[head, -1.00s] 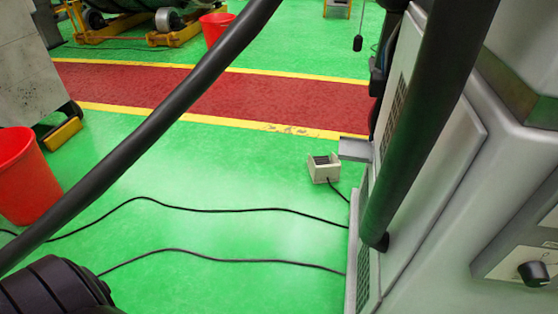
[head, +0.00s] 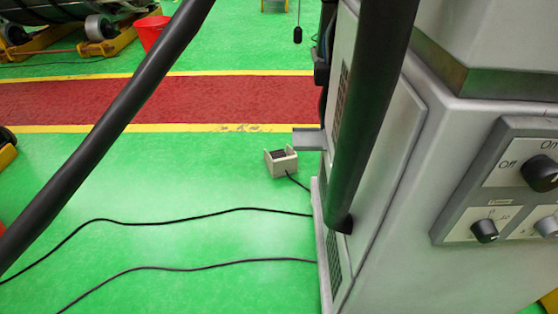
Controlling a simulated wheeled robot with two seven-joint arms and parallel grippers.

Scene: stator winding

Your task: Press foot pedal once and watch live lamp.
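The foot pedal (head: 281,162) is a small pale box with a dark top. It sits on the green floor beside the lower left side of the grey machine (head: 440,90), with a thin black cable running from it toward the machine. Nothing touches the pedal. No lamp that I can tell as the live lamp shows in this view. Neither of my grippers is in view.
A control panel (head: 505,190) with an On/Off knob (head: 541,173) is on the machine's right face. Thick black tubes cross the view on the left (head: 110,125) and in front of the machine (head: 370,110). Thin cables (head: 150,222) lie on the floor. A red bucket (head: 151,32) stands behind.

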